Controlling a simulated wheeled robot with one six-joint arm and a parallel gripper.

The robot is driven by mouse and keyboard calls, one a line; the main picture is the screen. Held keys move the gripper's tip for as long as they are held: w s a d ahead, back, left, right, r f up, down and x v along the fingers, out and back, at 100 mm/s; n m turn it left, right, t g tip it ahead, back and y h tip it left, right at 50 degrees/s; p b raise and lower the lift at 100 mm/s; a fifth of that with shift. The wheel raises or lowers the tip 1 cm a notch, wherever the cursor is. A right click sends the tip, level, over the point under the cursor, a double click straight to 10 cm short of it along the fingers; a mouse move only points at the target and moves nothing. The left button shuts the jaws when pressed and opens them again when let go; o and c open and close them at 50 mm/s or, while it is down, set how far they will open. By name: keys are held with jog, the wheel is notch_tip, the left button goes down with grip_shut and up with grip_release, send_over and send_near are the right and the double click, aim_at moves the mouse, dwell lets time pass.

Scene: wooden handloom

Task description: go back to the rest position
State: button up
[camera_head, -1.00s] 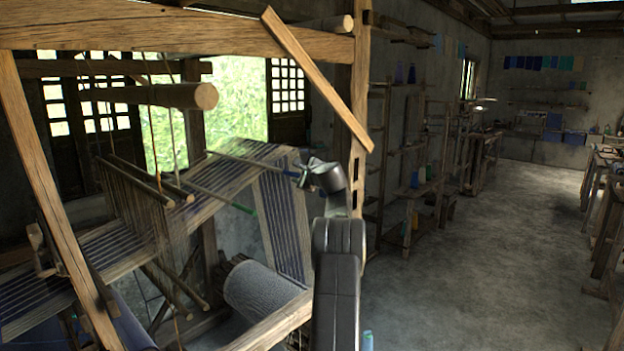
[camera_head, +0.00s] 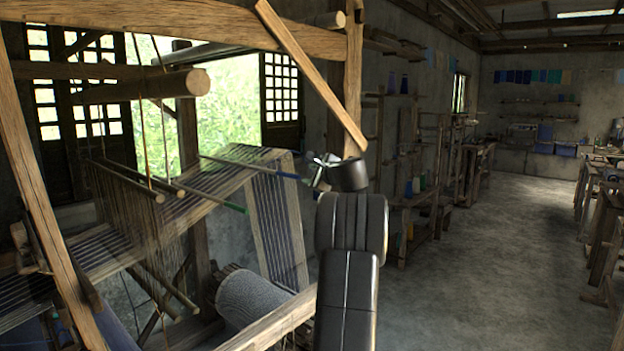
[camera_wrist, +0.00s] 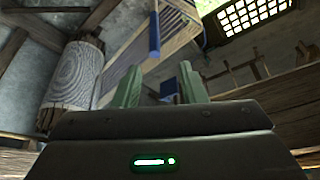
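My gripper (camera_head: 320,170) shows small at the end of my dark arm in the head view, beside the right part of the wooden handloom (camera_head: 255,177). In the wrist view my gripper (camera_wrist: 159,82) has its two green fingers spread, with nothing held between them. A thin rod with a blue end (camera_head: 285,174) reaches from the loom toward my gripper in the head view. I cannot tell from this view how far apart they are. A blue rod end (camera_wrist: 154,36) also shows beyond the fingers in the wrist view.
A grey cloth roll (camera_head: 255,297) sits low in the loom. A slanted wooden brace (camera_head: 310,75) and a post (camera_head: 353,80) stand close to my arm. Shelves (camera_head: 400,160) line the wall behind. The floor (camera_head: 480,260) at the right is clear.

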aim_at(292, 175)
dwell(0.4)
jog(key=p+x, duration=0.5)
jog(key=x, duration=0.6)
jog(key=shift+a+r+p, duration=0.1)
jog(key=shift+r+p, duration=0.05)
jog(key=shift+p, duration=0.2)
jog(key=shift+p+x, duration=0.8)
jog(key=shift+x, duration=0.55)
